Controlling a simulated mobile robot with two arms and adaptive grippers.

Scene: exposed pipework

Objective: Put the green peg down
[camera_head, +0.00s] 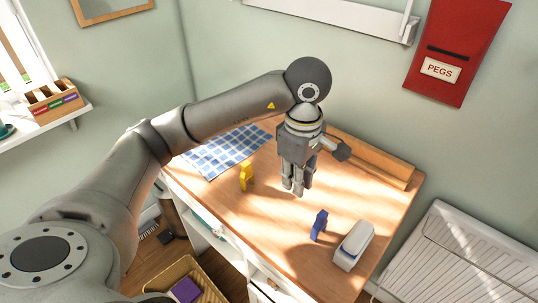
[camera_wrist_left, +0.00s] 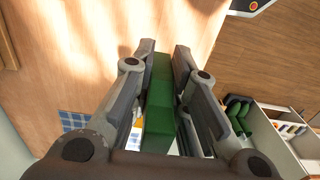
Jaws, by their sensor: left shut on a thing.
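My left gripper (camera_head: 294,188) points down over the wooden table (camera_head: 283,238), between a yellow peg and a blue peg. In the left wrist view its fingers (camera_wrist_left: 164,52) are shut on a long green peg (camera_wrist_left: 158,108). The green peg is hidden in the head view. I cannot tell whether it touches the table. The yellow peg (camera_head: 246,178) stands left of the gripper. My right gripper is not in view.
A white device (camera_head: 354,245) sits near the table's right edge. A blue checked cloth (camera_head: 228,150) lies at the back left, and a wooden tray (camera_head: 372,165) runs along the back. A red pouch marked PEGS (camera_head: 457,50) hangs on the wall. An open drawer (camera_wrist_left: 282,150) holds green things.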

